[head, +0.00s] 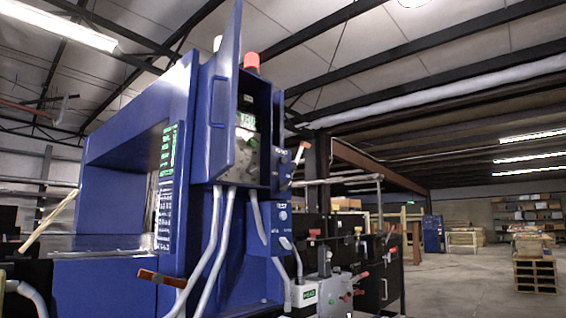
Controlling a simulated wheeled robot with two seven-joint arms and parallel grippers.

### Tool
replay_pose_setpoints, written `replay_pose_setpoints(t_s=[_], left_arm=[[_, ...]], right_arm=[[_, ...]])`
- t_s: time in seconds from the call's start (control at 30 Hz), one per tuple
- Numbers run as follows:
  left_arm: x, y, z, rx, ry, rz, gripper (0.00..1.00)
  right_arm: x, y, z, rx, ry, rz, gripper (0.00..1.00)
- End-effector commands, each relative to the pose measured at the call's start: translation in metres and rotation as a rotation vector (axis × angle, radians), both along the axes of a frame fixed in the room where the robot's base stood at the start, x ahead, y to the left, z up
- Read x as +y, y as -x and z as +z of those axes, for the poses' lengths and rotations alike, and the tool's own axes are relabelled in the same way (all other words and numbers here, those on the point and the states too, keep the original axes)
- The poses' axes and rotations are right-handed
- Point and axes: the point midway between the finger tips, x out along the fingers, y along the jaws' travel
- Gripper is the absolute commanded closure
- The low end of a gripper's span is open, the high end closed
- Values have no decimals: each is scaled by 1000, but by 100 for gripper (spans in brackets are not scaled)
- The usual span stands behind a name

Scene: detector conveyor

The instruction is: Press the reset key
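A tall blue detector machine (125,125) with an arch stands at the left and middle. Its blue cabinet door (224,95) stands open. Inside is a grey control panel (246,150) with a small green display (246,119) and small controls, partly hidden by the door. The labels are too small to read, so I cannot tell which control is the reset key. Neither gripper shows.
Grey conduits (216,250) run down the machine's front. A grey box with a green label (308,296) and black cabinets (377,285) stand at the lower right. Pallets (535,275) stand far right; the floor between is clear.

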Motion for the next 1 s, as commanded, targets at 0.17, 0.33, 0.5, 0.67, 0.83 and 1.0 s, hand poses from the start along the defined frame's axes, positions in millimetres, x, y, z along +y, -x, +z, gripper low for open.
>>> replay_pose_setpoints(t_s=[0.17, 0.33, 0.5, 0.67, 0.83, 1.0], left_arm=[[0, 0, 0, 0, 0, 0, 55], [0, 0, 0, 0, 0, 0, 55], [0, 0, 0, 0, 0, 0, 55], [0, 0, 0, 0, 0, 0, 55], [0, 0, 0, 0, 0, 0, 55], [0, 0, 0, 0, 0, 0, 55]], right_arm=[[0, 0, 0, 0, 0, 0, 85], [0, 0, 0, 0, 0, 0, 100], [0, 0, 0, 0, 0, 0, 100], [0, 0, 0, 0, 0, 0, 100], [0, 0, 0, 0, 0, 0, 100], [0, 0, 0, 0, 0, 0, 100]])
